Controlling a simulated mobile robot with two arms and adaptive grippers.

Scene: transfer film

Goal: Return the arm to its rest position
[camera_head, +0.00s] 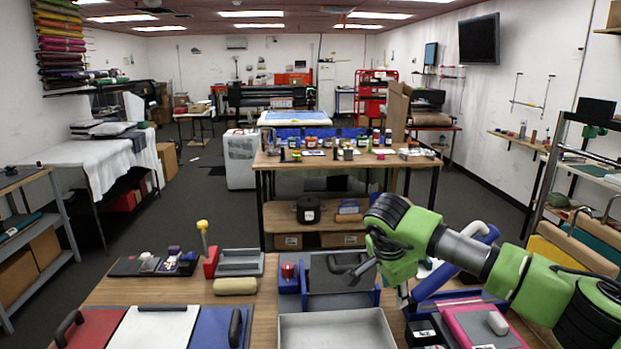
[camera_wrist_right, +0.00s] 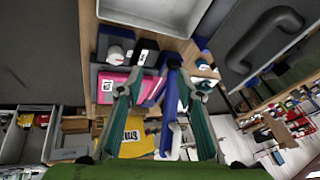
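My right arm (camera_head: 480,255), with green and dark grey links, comes in from the right over the workbench (camera_head: 250,291). In the head view its gripper (camera_head: 403,298) hangs at the bench's right part, partly hidden by the wrist. In the right wrist view the gripper's (camera_wrist_right: 158,88) two teal fingers stand apart with nothing held between them. My left arm and left gripper are not in view.
Beside the gripper are a grey tray (camera_head: 335,333), a dark board with a handle (camera_head: 333,275) and a pink case (camera_head: 484,326). A red, white and blue panel (camera_head: 150,328) lies left. A second table (camera_head: 345,162) with several bottles stands beyond.

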